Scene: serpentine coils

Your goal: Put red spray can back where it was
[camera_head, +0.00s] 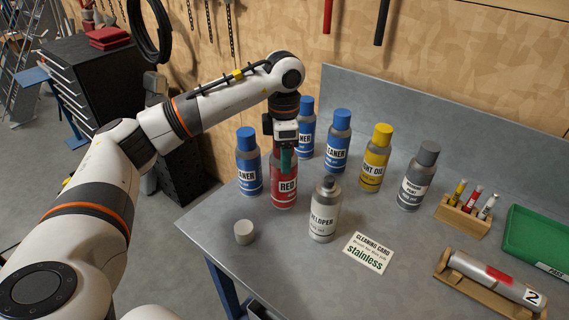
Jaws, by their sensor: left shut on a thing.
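The red spray can (284,196) stands upright at the left part of the grey workbench, between a blue-capped cleaner can and an uncapped grey can. My left gripper (285,158) comes down from above and is shut on the top of the red can; its fingers hide the can's top. I cannot tell whether the can's base touches the bench. My right gripper is not in view.
Blue-capped cleaner cans (249,165) stand left of and behind the red can. An uncapped can (325,212), a yellow can (375,160), a grey-capped can (417,178), a loose cap (244,232) and a cleaning card (368,253) are close by. The bench's front is mostly clear.

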